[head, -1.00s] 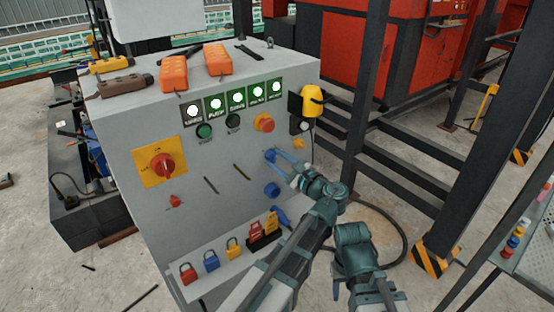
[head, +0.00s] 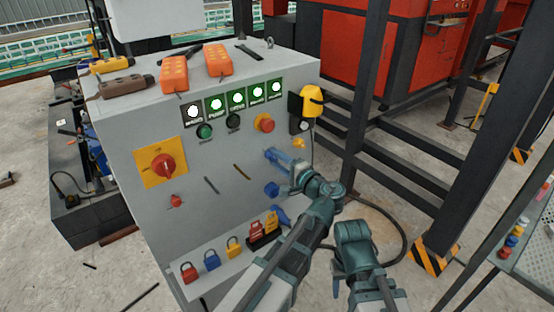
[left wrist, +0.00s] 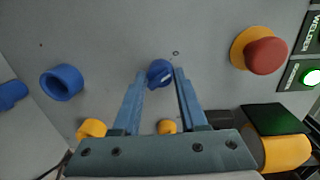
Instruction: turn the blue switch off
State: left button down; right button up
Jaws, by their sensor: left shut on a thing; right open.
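The blue switch (left wrist: 160,72) is a small round blue knob with a pale mark on the grey panel. In the left wrist view it sits between the tips of my left gripper (left wrist: 158,82), which is shut on it. In the head view my left gripper (head: 277,157) reaches the panel's right part, below the red mushroom button (head: 264,123), and its fingers largely cover the switch. Part of my right arm shows at the lower right, but its gripper fingers are not visible.
Another blue knob (head: 272,189) is just below the gripper. A small yellow knob (head: 299,143) and a yellow device (head: 312,101) are at the right edge. A red rotary switch (head: 162,165) is at left. Padlocks (head: 211,260) line the lower shelf. A dark post (head: 363,100) stands right.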

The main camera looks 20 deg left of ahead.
pick_arm(q)
jog(key=shift+n, duration=1)
jog(key=shift+c, duration=2.4)
grip_release()
